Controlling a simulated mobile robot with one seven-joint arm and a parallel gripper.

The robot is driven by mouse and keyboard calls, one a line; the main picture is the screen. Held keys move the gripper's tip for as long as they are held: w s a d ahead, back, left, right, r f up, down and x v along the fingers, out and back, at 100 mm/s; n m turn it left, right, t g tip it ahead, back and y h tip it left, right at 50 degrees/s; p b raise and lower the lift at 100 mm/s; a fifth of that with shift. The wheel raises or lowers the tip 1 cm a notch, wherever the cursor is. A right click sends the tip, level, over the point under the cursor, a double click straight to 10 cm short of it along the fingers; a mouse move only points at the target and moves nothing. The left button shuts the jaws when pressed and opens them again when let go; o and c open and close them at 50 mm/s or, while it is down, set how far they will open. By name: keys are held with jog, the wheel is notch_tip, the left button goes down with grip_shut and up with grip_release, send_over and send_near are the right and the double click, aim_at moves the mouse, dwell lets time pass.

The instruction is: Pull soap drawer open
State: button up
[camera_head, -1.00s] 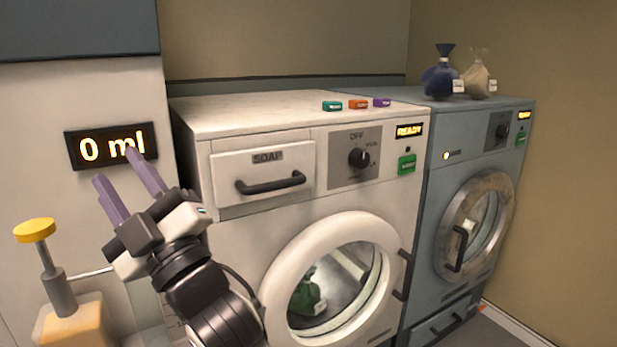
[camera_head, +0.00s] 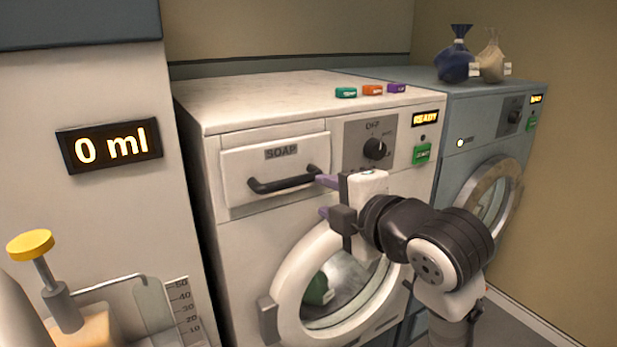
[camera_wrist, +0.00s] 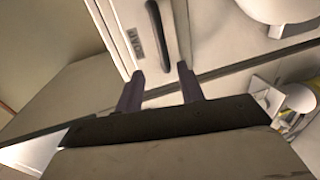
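The soap drawer (camera_head: 240,179) is the white panel marked SOAP at the upper left of the white washing machine's front. It appears shut, flush with the machine. Its black bar handle (camera_head: 284,184) shows whole but for its right end, near my gripper's fingers. My gripper (camera_head: 325,197) is open, its two purple fingers apart, at the right end of the handle in the head view. In the wrist view, the gripper (camera_wrist: 160,84) points at the drawer (camera_wrist: 126,20), and the handle (camera_wrist: 158,38) lies ahead of the fingertips. I see nothing between the fingers.
The washer's round door (camera_head: 284,270) is below the drawer, with a green bag behind its glass. A knob (camera_head: 375,149) sits right of the drawer. A pump with a yellow top (camera_head: 30,245) and a 0 ml display (camera_head: 110,146) are left. A blue-grey machine (camera_head: 480,135) stands right.

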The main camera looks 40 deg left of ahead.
aim_at(294, 183)
jog(key=p+x, duration=0.2)
jog(key=x, duration=1.1)
jog(key=shift+w+a+f, duration=0.2)
jog(key=shift+w+f, duration=0.05)
jog(key=shift+w, duration=0.05)
grip_shut()
